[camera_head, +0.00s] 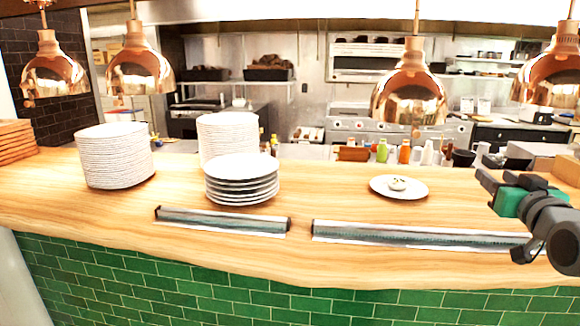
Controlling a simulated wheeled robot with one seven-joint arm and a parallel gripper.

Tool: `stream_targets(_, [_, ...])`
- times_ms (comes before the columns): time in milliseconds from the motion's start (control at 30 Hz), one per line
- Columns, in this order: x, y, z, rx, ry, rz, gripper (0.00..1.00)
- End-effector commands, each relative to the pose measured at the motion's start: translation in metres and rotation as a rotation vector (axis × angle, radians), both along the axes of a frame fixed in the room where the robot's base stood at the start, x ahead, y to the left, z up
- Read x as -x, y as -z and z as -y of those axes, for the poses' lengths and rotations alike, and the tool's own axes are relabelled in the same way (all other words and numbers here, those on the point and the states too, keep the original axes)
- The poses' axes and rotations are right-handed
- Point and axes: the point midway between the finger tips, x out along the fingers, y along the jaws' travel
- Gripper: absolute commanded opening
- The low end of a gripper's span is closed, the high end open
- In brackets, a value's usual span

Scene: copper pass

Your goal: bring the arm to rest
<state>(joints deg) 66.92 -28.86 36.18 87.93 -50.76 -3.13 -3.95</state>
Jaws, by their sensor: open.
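My gripper (487,171) is at the right side of the head camera view, above the right part of the wooden counter (330,190). Its dark fingers stand apart with nothing seen between them. My dark grey arm with a green section comes in from the right edge. A white plate (378,186) with a small pale item (398,184) on it lies on the counter to the left of my gripper, apart from it.
Several plate stacks stand on the counter: a tall left one (115,157), a tall rear one (228,133) and a lower one (241,183). Two ticket rails (222,221) (420,236) lie along the front edge. Copper lamps (411,92) hang above. The counter's middle is clear.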

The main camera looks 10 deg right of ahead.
Motion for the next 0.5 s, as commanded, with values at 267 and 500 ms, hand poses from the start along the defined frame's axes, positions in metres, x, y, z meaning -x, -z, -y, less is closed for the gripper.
stream_targets(267, [-0.022, 0.025, -0.033, -0.044, -0.036, -0.091, 0.44])
stream_targets(500, [-0.042, 0.063, -0.081, -0.101, -0.082, -0.231, 0.44])
